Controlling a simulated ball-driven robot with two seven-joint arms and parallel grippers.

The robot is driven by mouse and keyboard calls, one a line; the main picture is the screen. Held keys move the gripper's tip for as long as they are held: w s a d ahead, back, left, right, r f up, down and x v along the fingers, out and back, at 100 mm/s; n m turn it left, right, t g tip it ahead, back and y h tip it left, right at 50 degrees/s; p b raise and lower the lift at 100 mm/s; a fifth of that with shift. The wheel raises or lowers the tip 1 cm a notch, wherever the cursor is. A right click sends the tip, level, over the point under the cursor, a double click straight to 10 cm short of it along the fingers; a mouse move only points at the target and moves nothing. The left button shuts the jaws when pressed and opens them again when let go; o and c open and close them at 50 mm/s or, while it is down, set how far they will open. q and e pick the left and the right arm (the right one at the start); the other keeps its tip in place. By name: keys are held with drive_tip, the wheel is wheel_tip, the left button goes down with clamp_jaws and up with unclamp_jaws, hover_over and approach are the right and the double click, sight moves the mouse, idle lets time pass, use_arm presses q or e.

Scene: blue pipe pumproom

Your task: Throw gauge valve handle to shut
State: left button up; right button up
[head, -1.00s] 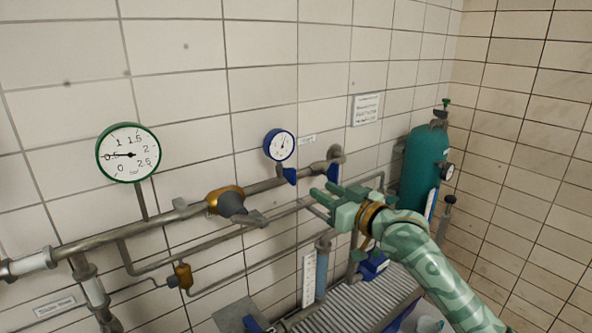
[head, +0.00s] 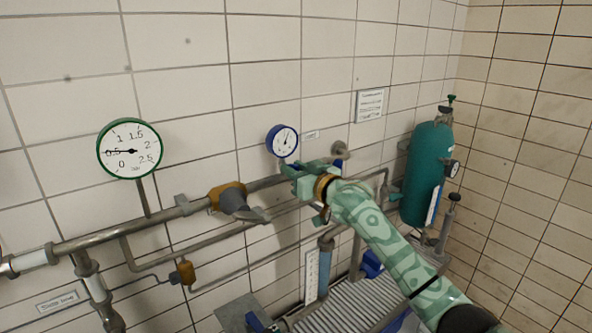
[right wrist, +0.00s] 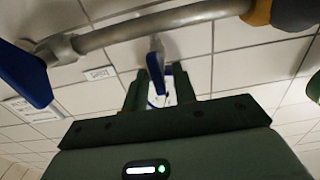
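A blue-rimmed gauge (head: 282,141) is on the wall above the grey pipe. In the head view, my right gripper (head: 290,172) is just below the gauge and covers the spot where its small blue valve handle was seen. In the right wrist view, my gripper's two fingers (right wrist: 166,88) stand apart. A blue part (right wrist: 181,82), likely the gauge valve handle, shows between or just behind them, beside a thin grey stem (right wrist: 156,48). I cannot tell whether the fingers touch it. My left gripper is out of view.
A larger green-rimmed gauge (head: 129,148) and an orange valve with a grey lever (head: 236,200) are to the left. Another blue handle (right wrist: 24,74) hangs on the pipe near the gripper. A teal cylinder (head: 426,172) stands at right. Below is a slatted grey surface (head: 345,304).

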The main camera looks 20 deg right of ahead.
clamp_jaws()
drive_tip(key=m+p, duration=0.3)
drive_tip(key=shift+d+r, duration=0.1)
drive_tip(key=shift+d, duration=0.05)
drive_tip(key=m+p, duration=0.1)
drive_tip(key=m, duration=0.2)
drive_tip(key=shift+w+d+m+p, duration=0.1)
drive_tip(key=shift+d+m+p, duration=0.05)
drive_tip(key=shift+m+p, duration=0.15)
drive_tip(key=m, duration=0.3)
drive_tip(key=f+m+p, duration=0.1)
drive_tip(key=m, duration=0.3)
drive_tip(key=m+p, duration=0.1)
drive_tip(key=m, duration=0.3)
drive_tip(key=shift+w+d+f, duration=0.1)
drive_tip(key=shift+d+f, duration=0.1)
drive_tip(key=shift+d, duration=0.05)
drive_tip(key=shift+m, duration=0.4)
drive_tip(key=shift+o, duration=1.2)
unclamp_jaws()
